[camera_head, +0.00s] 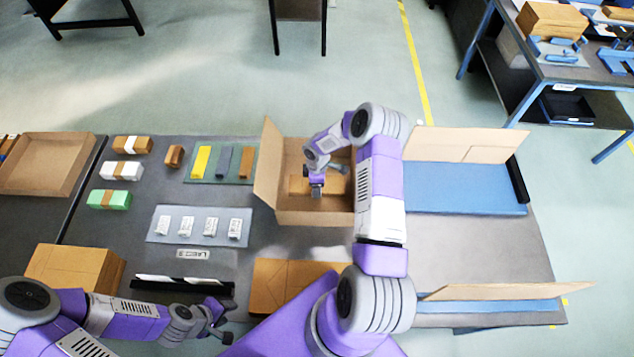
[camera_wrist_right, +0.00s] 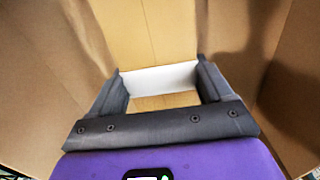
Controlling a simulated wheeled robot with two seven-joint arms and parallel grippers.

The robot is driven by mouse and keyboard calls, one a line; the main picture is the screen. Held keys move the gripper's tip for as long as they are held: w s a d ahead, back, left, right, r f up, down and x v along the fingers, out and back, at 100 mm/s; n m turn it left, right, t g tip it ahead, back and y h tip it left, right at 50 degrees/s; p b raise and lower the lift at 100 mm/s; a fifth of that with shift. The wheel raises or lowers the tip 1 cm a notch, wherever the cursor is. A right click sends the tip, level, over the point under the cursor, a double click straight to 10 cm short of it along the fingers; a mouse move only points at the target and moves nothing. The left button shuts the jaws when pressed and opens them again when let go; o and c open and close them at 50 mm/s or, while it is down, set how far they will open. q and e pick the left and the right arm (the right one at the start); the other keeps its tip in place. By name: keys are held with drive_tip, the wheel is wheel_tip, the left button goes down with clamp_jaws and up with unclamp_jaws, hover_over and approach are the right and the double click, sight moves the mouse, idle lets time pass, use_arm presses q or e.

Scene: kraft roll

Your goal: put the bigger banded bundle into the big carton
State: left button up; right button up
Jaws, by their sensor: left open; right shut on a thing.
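The big carton (camera_head: 290,217) stands open at the middle of the table, with a flap raised on its left. My right gripper (camera_head: 317,190) reaches down inside it. It is shut on a brown bundle (camera_head: 299,185) low in the carton. In the right wrist view a white band (camera_wrist_right: 158,79) and tan surface of this bundle show between the fingers of my right gripper (camera_wrist_right: 162,90). Whether the bundle touches the carton floor cannot be told. My left gripper (camera_head: 222,325) is open and empty over the table's front edge.
Smaller banded bundles, one brown (camera_head: 118,145), one white (camera_head: 108,170) and one green (camera_head: 122,200), lie at the left. A green tray (camera_head: 212,178) and a grey mat (camera_head: 160,238) hold small items. Closed cartons (camera_head: 62,265) stand at the front.

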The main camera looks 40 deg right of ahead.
drive_tip(key=shift+f, duration=0.15)
drive_tip(key=o, duration=1.1)
wheel_tip(320, 180, up, 12)
drive_tip(key=shift+r, duration=0.2)
